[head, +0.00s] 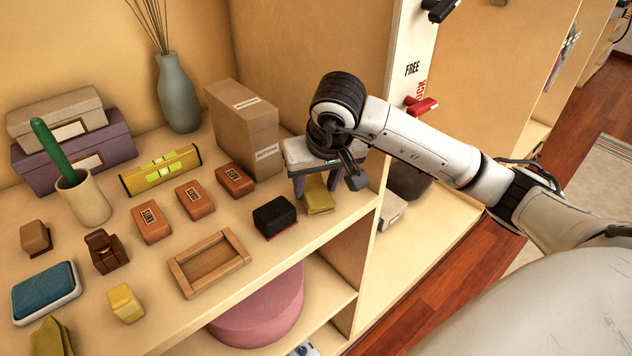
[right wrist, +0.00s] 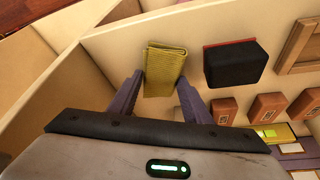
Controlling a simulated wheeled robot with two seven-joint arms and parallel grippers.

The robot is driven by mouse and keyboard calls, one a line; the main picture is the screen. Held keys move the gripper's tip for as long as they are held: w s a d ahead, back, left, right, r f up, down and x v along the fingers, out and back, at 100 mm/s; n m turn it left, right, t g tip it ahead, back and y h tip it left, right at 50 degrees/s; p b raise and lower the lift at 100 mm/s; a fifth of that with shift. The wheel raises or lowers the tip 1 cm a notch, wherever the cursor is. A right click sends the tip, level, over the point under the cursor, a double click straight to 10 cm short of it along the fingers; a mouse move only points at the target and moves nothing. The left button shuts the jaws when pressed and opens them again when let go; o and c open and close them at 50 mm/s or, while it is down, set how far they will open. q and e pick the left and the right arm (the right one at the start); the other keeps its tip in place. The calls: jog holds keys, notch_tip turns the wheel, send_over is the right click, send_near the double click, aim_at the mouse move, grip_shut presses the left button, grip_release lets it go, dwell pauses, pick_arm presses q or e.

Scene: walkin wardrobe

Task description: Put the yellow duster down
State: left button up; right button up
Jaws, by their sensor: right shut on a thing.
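The yellow duster (head: 319,197) is a folded mustard cloth near the right end of the shelf top, beside a black block with a red base. My right gripper (head: 317,186) reaches down over it, its purple fingers on either side. In the right wrist view the duster (right wrist: 165,68) sits between the fingertips (right wrist: 160,92), and the gripper is shut on it. Its lower end appears at the shelf surface; I cannot tell whether it bears on it. My left gripper is not in view.
The black block (head: 274,216) stands just left of the duster. A wooden tray (head: 182,279), several red-brown boxes (head: 195,200) and a tall cardboard box (head: 241,130) are near. Another olive-yellow cloth (head: 50,338) lies at lower left. The shelf's front edge is close by.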

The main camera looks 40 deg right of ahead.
jog(key=shift+f, duration=0.15)
jog(key=o, duration=1)
jog(key=shift+o, duration=0.2)
jog(key=shift+r, duration=0.55)
jog(key=v, duration=1.1)
jog(key=shift+s+p, duration=0.25)
jog(key=shift+p, duration=0.05)
